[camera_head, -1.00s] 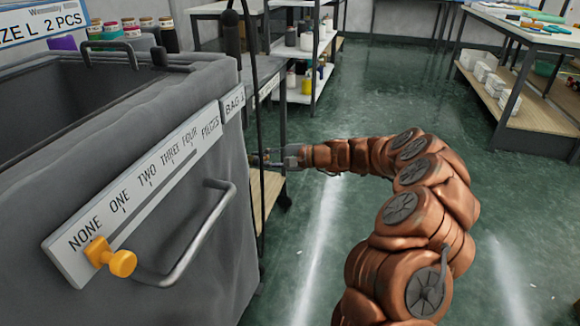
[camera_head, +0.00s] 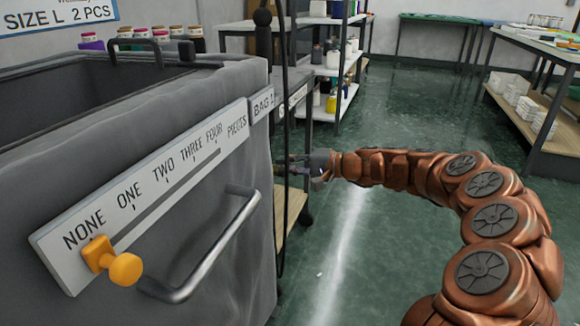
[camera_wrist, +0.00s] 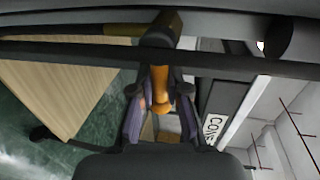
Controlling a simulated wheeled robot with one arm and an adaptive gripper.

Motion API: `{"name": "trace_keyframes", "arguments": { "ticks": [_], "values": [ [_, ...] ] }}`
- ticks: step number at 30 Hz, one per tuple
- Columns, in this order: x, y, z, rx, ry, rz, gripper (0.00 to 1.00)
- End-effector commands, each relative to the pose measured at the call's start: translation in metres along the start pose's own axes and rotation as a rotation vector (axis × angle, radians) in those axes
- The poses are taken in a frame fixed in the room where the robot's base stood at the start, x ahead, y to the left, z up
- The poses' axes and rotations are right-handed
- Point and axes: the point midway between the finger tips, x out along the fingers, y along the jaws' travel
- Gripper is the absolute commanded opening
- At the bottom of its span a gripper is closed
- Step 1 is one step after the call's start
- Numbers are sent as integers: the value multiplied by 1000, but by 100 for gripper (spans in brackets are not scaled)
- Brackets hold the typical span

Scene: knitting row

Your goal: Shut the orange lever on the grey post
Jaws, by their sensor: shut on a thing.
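The orange lever (camera_wrist: 159,88) shows in the wrist view, between the two fingers of my gripper (camera_wrist: 160,118). The fingers are shut on it. Its upper end meets a dark grey fitting (camera_wrist: 160,32) close to dark bars that cross the picture. In the head view my gripper (camera_head: 292,166) reaches left to a dark upright post (camera_head: 281,125) just past the grey bin. The lever cannot be made out there, and the fingertips are small and partly behind the post.
A grey bin (camera_head: 185,95) with a count scale, an orange-yellow slider knob (camera_head: 118,265) and a metal handle (camera_head: 205,245) fills the left. A wooden shelf (camera_head: 292,210) stands behind the post.

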Motion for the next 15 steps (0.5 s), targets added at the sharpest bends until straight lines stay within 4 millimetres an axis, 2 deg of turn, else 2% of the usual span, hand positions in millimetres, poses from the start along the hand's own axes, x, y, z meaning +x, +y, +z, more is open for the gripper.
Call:
{"name": "trace_keyframes", "arguments": {
  "ticks": [6,7,10,15],
  "values": [
    [0,0,0,-1,1,0,0],
    [0,0,0,-1,1,0,16],
    [0,0,0,0,1,0,26],
    [-1,0,0,1,1,0,27]
  ]
}}
